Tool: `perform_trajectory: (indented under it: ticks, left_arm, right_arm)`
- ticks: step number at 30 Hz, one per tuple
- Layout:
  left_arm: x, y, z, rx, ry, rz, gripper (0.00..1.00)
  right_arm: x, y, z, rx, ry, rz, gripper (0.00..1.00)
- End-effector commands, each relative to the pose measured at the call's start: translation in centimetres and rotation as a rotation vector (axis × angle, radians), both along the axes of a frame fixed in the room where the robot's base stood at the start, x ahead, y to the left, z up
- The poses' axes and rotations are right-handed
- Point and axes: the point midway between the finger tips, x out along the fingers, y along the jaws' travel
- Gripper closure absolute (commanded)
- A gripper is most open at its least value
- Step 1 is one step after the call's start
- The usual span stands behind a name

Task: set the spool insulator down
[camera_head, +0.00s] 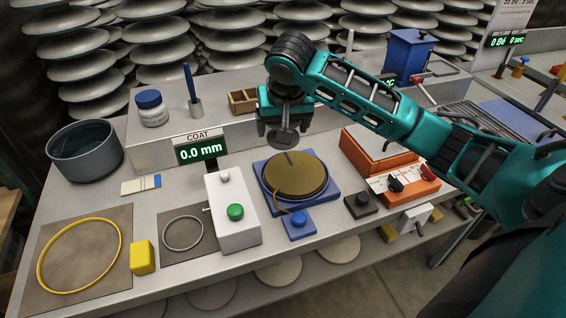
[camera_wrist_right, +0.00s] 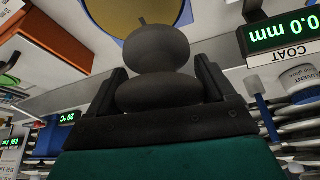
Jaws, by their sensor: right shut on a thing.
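The spool insulator (camera_head: 283,138) is dark grey with rounded flanges and a narrow waist. My right gripper (camera_head: 284,118) is shut on it and holds it pointing downward, above the rear edge of the blue turntable (camera_head: 334,200) with its round golden-brown top (camera_head: 297,175). The insulator appears apart from the top, though the exact gap is hard to judge. In the right wrist view the insulator (camera_wrist_right: 155,50) sits between the two dark fingers, with part of the golden disc (camera_wrist_right: 110,15) beyond it. My left gripper is not in view.
A white box with a green button (camera_head: 233,228) stands left of the turntable, with the COAT display (camera_head: 198,150) behind. An orange device (camera_head: 372,155) is at right. A yellow ring (camera_head: 80,218) lies on a brown mat at left; a grey pot (camera_head: 85,165) is behind it.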

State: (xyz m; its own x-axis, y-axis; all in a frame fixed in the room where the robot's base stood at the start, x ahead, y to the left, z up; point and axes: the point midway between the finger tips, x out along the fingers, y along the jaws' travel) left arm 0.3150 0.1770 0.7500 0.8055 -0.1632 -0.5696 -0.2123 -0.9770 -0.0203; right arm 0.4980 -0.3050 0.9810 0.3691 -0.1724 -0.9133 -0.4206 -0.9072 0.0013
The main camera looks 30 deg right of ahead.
Motion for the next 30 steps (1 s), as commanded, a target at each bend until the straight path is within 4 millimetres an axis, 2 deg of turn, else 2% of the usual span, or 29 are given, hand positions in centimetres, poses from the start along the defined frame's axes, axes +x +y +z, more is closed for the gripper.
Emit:
perform_trajectory:
  ticks: [1,3,11,19,22,30]
  left_arm:
    - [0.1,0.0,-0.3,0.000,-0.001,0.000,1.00]
    - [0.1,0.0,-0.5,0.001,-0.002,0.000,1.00]
    - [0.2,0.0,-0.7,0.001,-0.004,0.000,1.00]
    - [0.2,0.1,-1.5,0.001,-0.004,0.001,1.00]
    - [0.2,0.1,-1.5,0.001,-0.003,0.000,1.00]
    - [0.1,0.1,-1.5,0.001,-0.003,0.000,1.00]
  right_arm:
    - [0.0,0.0,-1.4,-0.001,0.001,0.001,0.64]
    - [0.0,0.0,-2.6,0.000,-0.001,0.000,0.64]
    - [0.0,0.0,-4.8,0.001,-0.003,0.001,0.64]
    - [0.0,0.0,-9.3,0.000,-0.001,0.001,0.64]
    - [0.0,0.0,-9.9,0.000,-0.003,0.000,0.64]
    - [0.1,0.0,-9.9,0.001,-0.004,0.002,0.64]
